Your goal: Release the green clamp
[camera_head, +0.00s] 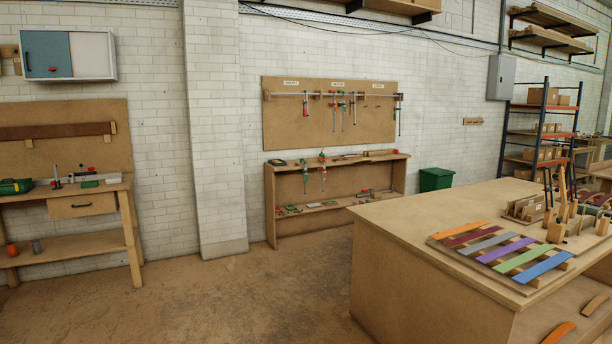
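Several small bar clamps hang from a rail on the brown wall board (280,130) in the middle of the view. Those near the rail's centre (342,104) show green and red parts. More clamps hang at the front edge of the low wooden bench (270,210) below, one with green on it (323,175). They are too small and far to tell which is the green clamp, or whether any is tightened. Neither of my grippers is in view.
A large wooden worktable (410,215) with coloured slats (505,249) and wooden forms (525,208) fills the right foreground. A green bin (436,179) stands behind it. A workbench (60,191) with a green case (15,186) is at left. The middle floor (240,300) is clear.

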